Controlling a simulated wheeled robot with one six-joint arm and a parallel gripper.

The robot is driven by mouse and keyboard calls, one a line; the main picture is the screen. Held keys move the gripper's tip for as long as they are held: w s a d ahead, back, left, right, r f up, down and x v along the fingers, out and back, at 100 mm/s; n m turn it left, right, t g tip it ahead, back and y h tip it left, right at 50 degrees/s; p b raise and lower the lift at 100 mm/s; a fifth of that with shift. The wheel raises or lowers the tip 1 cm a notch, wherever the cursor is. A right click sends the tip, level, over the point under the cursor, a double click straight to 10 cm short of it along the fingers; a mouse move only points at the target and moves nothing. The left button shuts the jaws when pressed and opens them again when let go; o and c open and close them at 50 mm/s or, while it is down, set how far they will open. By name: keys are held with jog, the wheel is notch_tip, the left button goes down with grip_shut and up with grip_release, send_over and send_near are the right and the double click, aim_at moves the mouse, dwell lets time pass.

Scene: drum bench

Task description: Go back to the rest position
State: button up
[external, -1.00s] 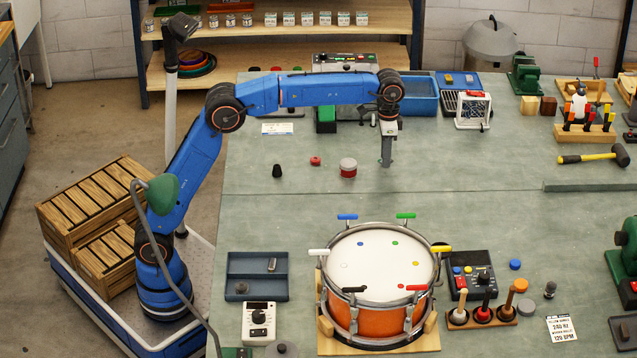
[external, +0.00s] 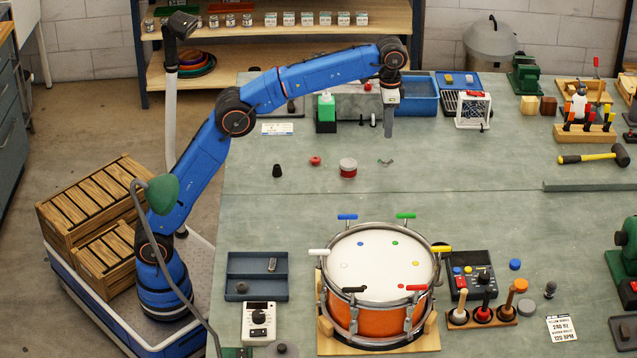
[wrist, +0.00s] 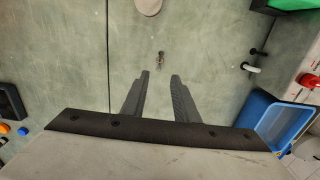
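My gripper (external: 389,134) hangs pointing down above the back part of the bench, clear of the surface. In the wrist view its two fingers (wrist: 160,74) are apart with nothing between them.
The drum (external: 380,265) stands at the front of the bench.

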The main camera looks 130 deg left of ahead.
jog(key=shift+r, duration=0.45)
